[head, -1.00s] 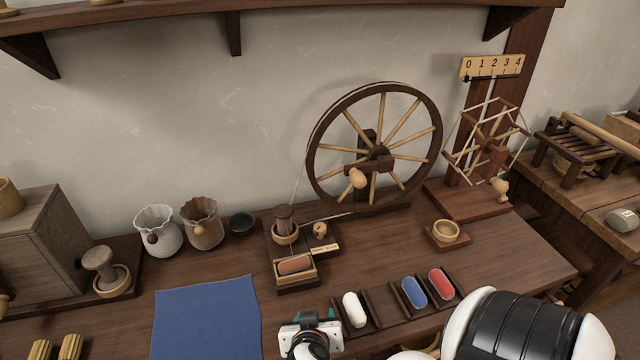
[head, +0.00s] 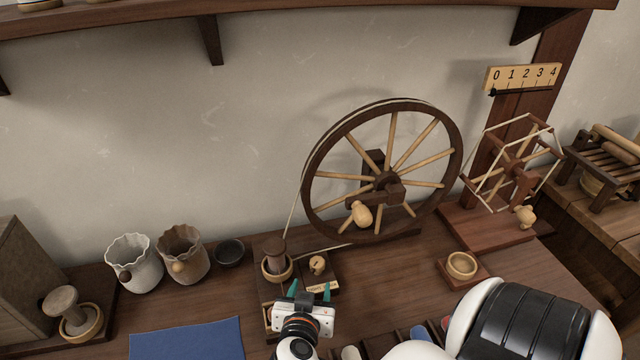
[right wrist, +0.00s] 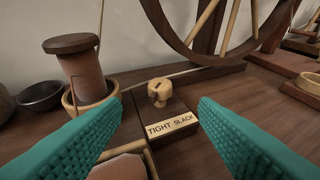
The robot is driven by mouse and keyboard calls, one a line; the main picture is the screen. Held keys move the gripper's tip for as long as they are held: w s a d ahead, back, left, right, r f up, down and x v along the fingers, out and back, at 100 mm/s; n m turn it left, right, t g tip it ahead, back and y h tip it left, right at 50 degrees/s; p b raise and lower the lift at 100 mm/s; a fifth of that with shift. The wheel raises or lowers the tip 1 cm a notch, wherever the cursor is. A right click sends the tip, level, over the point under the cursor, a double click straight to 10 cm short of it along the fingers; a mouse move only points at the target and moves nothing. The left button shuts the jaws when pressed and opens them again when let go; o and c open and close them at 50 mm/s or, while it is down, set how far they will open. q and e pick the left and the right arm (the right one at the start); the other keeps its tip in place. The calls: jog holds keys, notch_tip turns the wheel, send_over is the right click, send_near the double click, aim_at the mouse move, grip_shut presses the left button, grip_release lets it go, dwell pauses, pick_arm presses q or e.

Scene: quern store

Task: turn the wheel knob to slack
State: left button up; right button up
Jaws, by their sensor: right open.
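The wheel knob (head: 317,265) is a small pale wooden knob with a dark slot on top. It stands on a dark block behind a label reading TIGHT SLACK (right wrist: 172,126). In the right wrist view the knob (right wrist: 160,91) is ahead of and between my teal fingers, not touched. My right gripper (head: 309,293) is open and empty, just in front of the knob in the head view. The spinning wheel (head: 383,180) stands upright behind it. My left gripper does not show.
A bobbin in a wooden cup (head: 277,262) stands close left of the knob. A dark bowl (head: 230,253) and pleated pots (head: 182,254) are further left. A small wooden bowl (head: 461,266) sits to the right. A blue cloth (head: 188,340) lies at the front.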

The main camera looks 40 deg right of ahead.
aim_at(317, 264)
jog(key=x, duration=0.5)
jog(key=shift+w+d+r, duration=0.1)
jog(key=shift+w+d, duration=0.1)
jog(key=shift+d, duration=0.1)
jog(key=x, duration=0.5)
jog(key=shift+w+d+f+p, duration=0.3)
jog(key=shift+d+f, duration=0.05)
jog(key=shift+d, duration=0.05)
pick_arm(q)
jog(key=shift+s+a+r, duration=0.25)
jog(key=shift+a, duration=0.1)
pick_arm(e)
jog(key=c, duration=0.9)
jog(key=shift+c, duration=0.2)
